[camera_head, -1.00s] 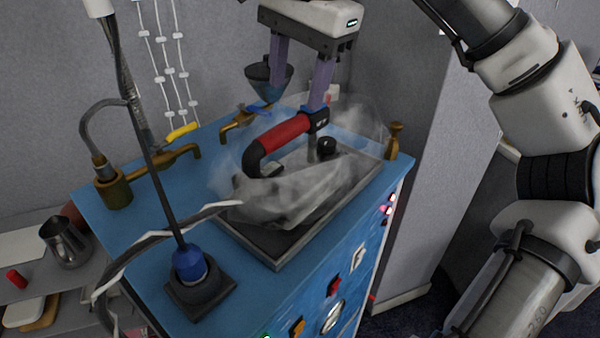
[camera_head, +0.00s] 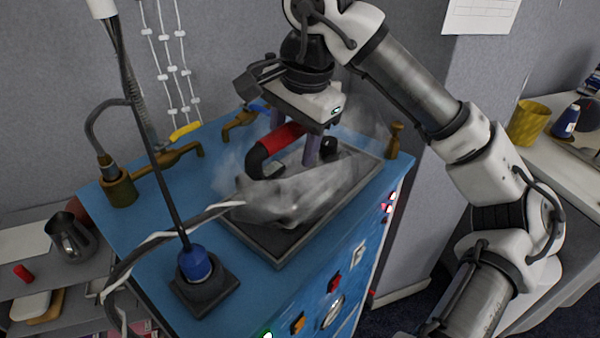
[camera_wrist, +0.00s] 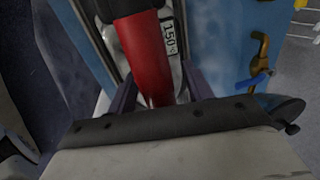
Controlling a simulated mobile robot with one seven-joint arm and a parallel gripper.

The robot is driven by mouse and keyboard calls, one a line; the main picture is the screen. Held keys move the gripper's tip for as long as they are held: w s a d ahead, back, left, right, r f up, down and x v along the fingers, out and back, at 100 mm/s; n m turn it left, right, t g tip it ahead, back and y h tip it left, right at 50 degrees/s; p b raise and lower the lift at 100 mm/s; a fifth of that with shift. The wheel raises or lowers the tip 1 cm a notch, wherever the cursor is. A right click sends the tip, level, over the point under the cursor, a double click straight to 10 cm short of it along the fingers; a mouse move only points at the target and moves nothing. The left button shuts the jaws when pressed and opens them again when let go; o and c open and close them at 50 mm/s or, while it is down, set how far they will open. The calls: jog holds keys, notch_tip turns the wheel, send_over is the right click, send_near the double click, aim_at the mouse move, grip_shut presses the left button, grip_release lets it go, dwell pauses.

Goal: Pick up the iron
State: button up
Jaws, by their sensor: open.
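The iron (camera_head: 292,199) has a grey body wrapped in pale steam and a red and black handle (camera_head: 279,140). It rests on a dark tray (camera_head: 276,244) on top of a blue cabinet. My gripper (camera_head: 298,146) is above the iron with its fingers pointing down, one on each side of the handle. In the wrist view the red handle (camera_wrist: 146,55) lies between my two open fingers (camera_wrist: 157,93). Whether either finger touches the handle cannot be told. Part of the handle is hidden behind my gripper.
The blue cabinet (camera_head: 140,219) carries brass taps (camera_head: 170,158) at the back left. A thin upright pole on a dark base (camera_head: 205,288) stands at its front left, with a cable running to the iron. A small brass fitting (camera_head: 395,140) stands at the right corner.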

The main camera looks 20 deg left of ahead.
grip_shut()
dwell(0.3)
jog(key=shift+r, duration=0.15)
